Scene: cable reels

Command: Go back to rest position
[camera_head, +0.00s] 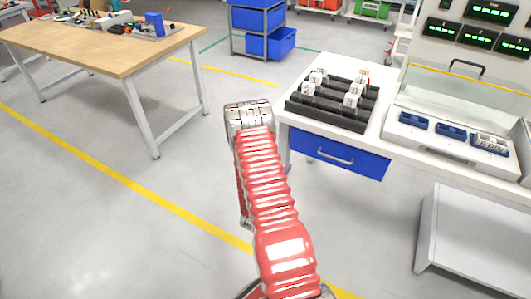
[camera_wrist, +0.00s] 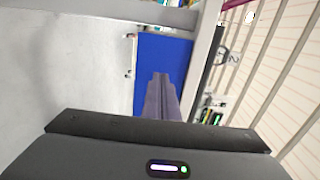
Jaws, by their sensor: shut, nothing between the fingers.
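My gripper (camera_wrist: 161,80) shows in the wrist view, its two grey fingers together with nothing between them. It is in front of the blue drawer (camera_wrist: 150,54) of the white workbench; I cannot tell the gap. In the head view my red arm reaches forward from the bottom, and its grey joint is just left of the workbench (camera_head: 385,140). The gripper itself is hidden behind the arm there. The blue drawer (camera_head: 320,152) looks closed under the bench top.
A black rack (camera_head: 330,122) with several white reels stands on the bench. To its right is a test fixture (camera_head: 440,139) with blue trays and a clear lid. A wooden table (camera_head: 110,45) stands at the left. Grey floor (camera_head: 90,190) between them is free. A white shelf (camera_head: 470,240) is at lower right.

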